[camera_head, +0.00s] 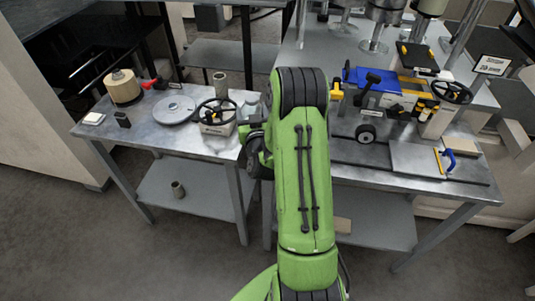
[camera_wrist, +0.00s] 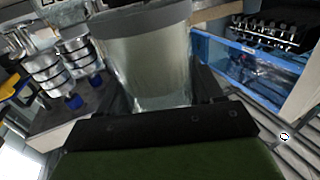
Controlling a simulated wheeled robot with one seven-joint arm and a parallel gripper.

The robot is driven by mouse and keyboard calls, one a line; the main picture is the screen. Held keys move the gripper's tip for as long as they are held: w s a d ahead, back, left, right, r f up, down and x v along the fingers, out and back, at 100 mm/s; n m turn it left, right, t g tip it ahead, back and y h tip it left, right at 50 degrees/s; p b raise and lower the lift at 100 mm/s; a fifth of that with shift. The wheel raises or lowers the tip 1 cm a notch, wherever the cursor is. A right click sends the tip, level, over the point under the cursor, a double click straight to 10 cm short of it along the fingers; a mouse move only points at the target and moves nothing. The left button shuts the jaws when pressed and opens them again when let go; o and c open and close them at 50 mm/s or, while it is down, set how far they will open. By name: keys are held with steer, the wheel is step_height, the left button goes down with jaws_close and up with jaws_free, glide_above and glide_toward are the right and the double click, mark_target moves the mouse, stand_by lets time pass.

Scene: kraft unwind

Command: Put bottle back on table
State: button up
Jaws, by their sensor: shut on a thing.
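The bottle (camera_wrist: 148,62) is a clear, pale container with a grey band or cap at the top of the wrist view. My gripper (camera_wrist: 160,98) is shut on it, with a dark finger on each side. In the head view a small pale part of the bottle (camera_head: 252,104) shows just left of my green arm, by the right end of the left table (camera_head: 150,135). My gripper (camera_head: 254,128) is mostly hidden there by the arm. I cannot tell whether the bottle touches the table.
The left table carries a handwheel block (camera_head: 218,117), a grey disc (camera_head: 174,109), a tan roll (camera_head: 122,87) and a dark upright cylinder (camera_head: 220,84). The right workbench (camera_head: 350,178) holds a blue and yellow machine. The left table's front edge has some bare room.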

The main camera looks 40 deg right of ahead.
steer(key=s+d+f+m+g+h+b, duration=0.1)
steer(key=s+d+h, duration=0.15)
steer(key=d, duration=0.35)
steer(key=shift+y, duration=0.35)
step_height(320, 180, down, 10)
steer(key=b, duration=0.8)
steer(key=shift+a+f, duration=0.1)
steer(key=shift+f, duration=0.1)
steer(key=shift+r, duration=0.2)
steer(key=shift+f, duration=0.15)
steer(key=o, duration=1.4)
